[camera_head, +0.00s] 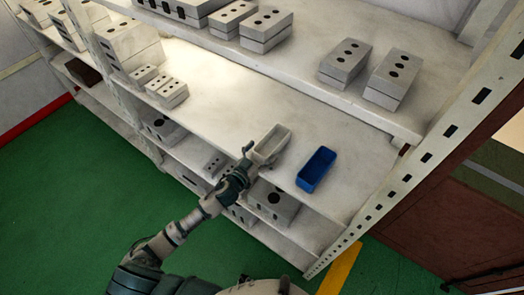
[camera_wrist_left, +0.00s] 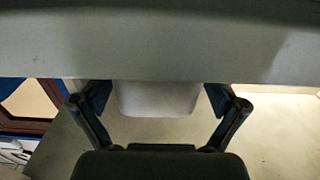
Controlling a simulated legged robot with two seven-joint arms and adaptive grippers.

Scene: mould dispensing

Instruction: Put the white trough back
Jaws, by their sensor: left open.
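The white trough (camera_head: 271,145) stands upright on the middle shelf, near its front edge. My left gripper (camera_head: 246,158) is at the trough's left end in the head view. In the left wrist view, the left gripper's (camera_wrist_left: 160,108) two fingers are spread apart, with the white trough (camera_wrist_left: 158,98) between them. Whether the fingers touch the trough I cannot tell. A pale surface across the top of the wrist view hides the rest of the trough. My right gripper is not in view.
A blue trough (camera_head: 316,169) stands just right of the white one on the shelf (camera_head: 225,108). Grey moulds (camera_head: 167,90) sit at the shelf's left, and more moulds (camera_head: 392,78) are on the shelf above. A slotted upright post (camera_head: 432,150) bounds the right side.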

